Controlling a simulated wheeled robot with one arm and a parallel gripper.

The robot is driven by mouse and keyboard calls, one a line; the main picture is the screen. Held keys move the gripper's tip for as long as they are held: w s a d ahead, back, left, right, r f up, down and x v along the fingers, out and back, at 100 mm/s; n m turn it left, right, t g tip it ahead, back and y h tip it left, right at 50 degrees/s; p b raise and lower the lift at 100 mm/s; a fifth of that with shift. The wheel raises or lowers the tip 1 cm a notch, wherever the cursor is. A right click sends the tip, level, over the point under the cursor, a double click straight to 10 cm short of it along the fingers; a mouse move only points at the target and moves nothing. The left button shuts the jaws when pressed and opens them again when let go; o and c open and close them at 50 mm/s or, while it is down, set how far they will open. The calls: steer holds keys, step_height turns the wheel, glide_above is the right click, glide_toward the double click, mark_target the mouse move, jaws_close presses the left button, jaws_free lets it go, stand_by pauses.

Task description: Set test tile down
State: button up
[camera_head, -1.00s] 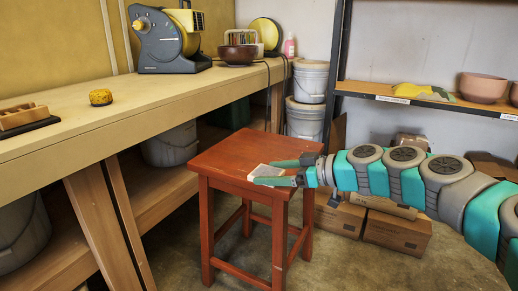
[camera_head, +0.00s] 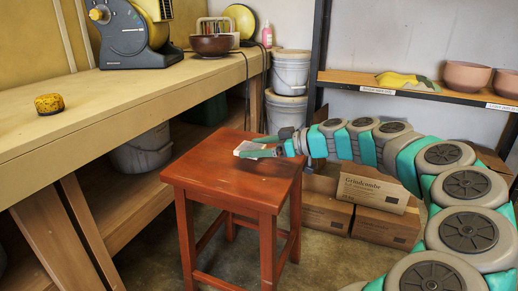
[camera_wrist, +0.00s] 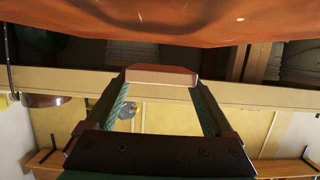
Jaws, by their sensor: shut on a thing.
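The test tile (camera_head: 250,148) is a small pale slab between the fingertips of my gripper (camera_head: 262,147). It sits over the far part of the red wooden stool's seat (camera_head: 220,178). I cannot tell whether the tile touches the seat. In the wrist view the tile (camera_wrist: 160,75) spans the two finger ends, and my gripper (camera_wrist: 160,88) is shut on it. The stool seat also fills the top of the wrist view (camera_wrist: 150,18). The near part of the seat is bare.
A long wooden workbench (camera_head: 100,110) runs along the left, with a yellow sponge (camera_head: 49,103), a grey-and-yellow machine (camera_head: 130,35) and a brown bowl (camera_head: 211,44) on it. Buckets (camera_head: 291,72) stand behind the stool. Cardboard boxes (camera_head: 372,188) lie under a shelf at right.

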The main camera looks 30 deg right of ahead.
mark_target(260, 148)
steer(key=w+d, duration=0.4)
steer(key=w, duration=0.1)
steer(key=shift+w+d+f, duration=0.2)
steer(key=shift+d+f, duration=0.05)
steer(key=shift+f, duration=1.85)
steer(key=shift+f, duration=0.15)
steer(key=o, duration=1.2)
steer(key=shift+r, duration=0.25)
steer(key=v, duration=1.2)
steer(key=shift+a, duration=0.1)
